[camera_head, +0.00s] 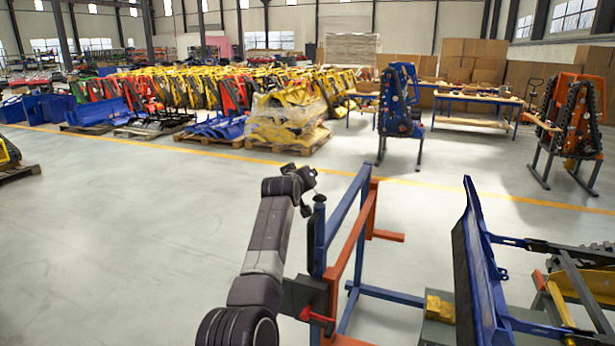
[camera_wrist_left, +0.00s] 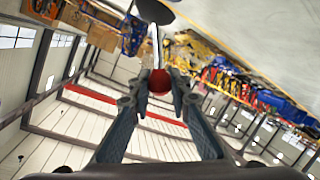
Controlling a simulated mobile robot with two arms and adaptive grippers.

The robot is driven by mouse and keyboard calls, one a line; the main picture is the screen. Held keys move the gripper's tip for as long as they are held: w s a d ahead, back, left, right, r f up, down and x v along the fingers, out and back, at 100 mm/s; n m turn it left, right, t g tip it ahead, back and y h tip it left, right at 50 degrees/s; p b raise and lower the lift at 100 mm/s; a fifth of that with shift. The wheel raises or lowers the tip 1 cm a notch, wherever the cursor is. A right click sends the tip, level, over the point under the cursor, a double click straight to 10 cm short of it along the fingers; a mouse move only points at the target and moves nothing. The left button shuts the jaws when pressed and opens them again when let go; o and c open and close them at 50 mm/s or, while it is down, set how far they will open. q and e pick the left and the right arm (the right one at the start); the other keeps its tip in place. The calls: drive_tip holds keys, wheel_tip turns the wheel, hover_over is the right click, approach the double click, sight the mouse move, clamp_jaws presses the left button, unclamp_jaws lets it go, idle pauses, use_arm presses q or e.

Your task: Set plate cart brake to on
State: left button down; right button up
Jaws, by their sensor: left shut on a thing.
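A cart frame of blue (camera_head: 319,240) and orange bars stands at the lower middle of the head view. I take it for the plate cart, though no label is readable. My left arm reaches up along its left side, and my left gripper (camera_head: 308,178) is at its far upper end, small and partly hidden. In the left wrist view my left gripper (camera_wrist_left: 160,84) is shut on a red knob (camera_wrist_left: 159,80) at the end of a thin pale lever (camera_wrist_left: 157,48). The lever's base and the brake's setting cannot be made out. My right gripper is not in view.
A blue plate (camera_head: 468,265) and dark tracked parts stand close to the right. A red handle (camera_head: 318,318) shows low by the cart. Wrapped yellow parts (camera_head: 288,122) on pallets and a blue carrier stand (camera_head: 400,115) are farther back.

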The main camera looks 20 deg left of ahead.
use_arm(q)
drive_tip(key=c, duration=1.8)
unclamp_jaws()
drive_tip(key=shift+f, duration=0.1)
drive_tip(key=shift+o, duration=0.2)
drive_tip(key=v, duration=1.2)
